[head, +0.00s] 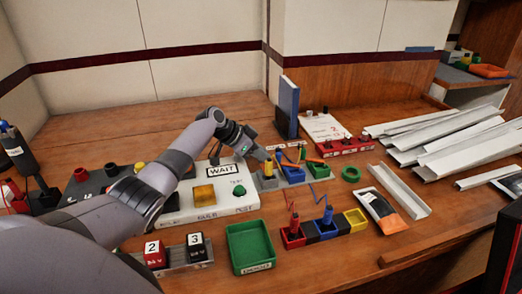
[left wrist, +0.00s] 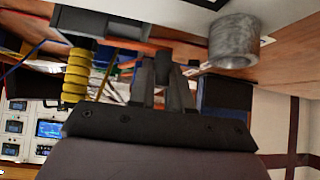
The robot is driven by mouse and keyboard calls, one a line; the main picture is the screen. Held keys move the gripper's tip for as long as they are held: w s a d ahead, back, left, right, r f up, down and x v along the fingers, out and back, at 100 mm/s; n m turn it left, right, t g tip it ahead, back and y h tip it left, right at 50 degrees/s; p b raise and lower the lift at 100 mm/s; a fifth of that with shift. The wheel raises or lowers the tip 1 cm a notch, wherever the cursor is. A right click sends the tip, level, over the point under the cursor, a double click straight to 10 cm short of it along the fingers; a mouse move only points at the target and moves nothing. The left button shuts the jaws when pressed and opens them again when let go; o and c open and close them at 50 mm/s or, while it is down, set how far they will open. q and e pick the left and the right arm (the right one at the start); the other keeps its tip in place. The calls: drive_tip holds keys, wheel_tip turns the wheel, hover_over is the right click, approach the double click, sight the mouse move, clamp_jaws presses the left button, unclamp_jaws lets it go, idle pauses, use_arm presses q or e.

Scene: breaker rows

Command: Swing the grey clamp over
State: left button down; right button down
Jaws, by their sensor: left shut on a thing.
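My left gripper (head: 258,156) reaches over the wooden bench to the left end of a grey block (head: 292,178) with yellow, blue and orange parts. In the left wrist view, the fingers (left wrist: 163,80) are shut on a small dark grey piece (left wrist: 163,65), which I take to be the grey clamp; the fingers mostly hide it. I cannot tell its angle. A thick grey cylinder (left wrist: 234,42) and a yellow ribbed cylinder (left wrist: 75,78) stand on either side of the fingers. My right gripper is not in view.
A white panel (head: 170,217) with a WAIT sign lies left of the block. A green tray (head: 248,232), a row of coloured sockets (head: 327,230) and a green ring (head: 351,174) lie nearby. Metal channels (head: 440,130) fill the right. A blue upright binder (head: 288,106) stands behind.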

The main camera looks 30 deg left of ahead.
use_arm(q)
drive_tip(key=n+y+p, duration=0.1)
drive_tip(key=p, duration=0.1)
drive_tip(key=r+n+t+p, duration=0.1)
drive_tip(key=p, duration=0.2)
drive_tip(key=shift+s+a+n+y+p, duration=0.1)
drive_tip(key=shift+s+n+y+p, duration=0.2)
drive_tip(key=shift+s+y+p, duration=0.1)
drive_tip(key=n+y+p, duration=0.1)
drive_tip(key=p, duration=0.1)
drive_tip(key=s+n+y+p, duration=0.1)
drive_tip(key=n+p, duration=0.1)
drive_tip(key=p, duration=0.1)
drive_tip(key=shift+a+f+t+y, duration=0.15)
drive_tip(key=shift+f+t+y, duration=0.05)
drive_tip(key=shift+t+y, duration=0.1)
drive_tip(key=shift+s+f+n+y, duration=0.2)
drive_tip(key=shift+n+y, duration=0.4)
drive_tip(key=shift+n, duration=0.4)
drive_tip(key=shift+s+n+y+p, duration=0.15)
drive_tip(key=shift+s+n+y, duration=0.15)
drive_tip(key=shift+n+y, duration=0.45)
drive_tip(key=shift+s+n+y+p, duration=0.15)
drive_tip(key=shift+s+n+y, duration=0.1)
drive_tip(key=shift+n+y, duration=0.45)
drive_tip(key=shift+n, duration=0.25)
drive_tip(key=c, duration=1.1)
unclamp_jaws()
drive_tip(key=shift+o, duration=0.2)
drive_tip(key=shift+s, duration=0.15)
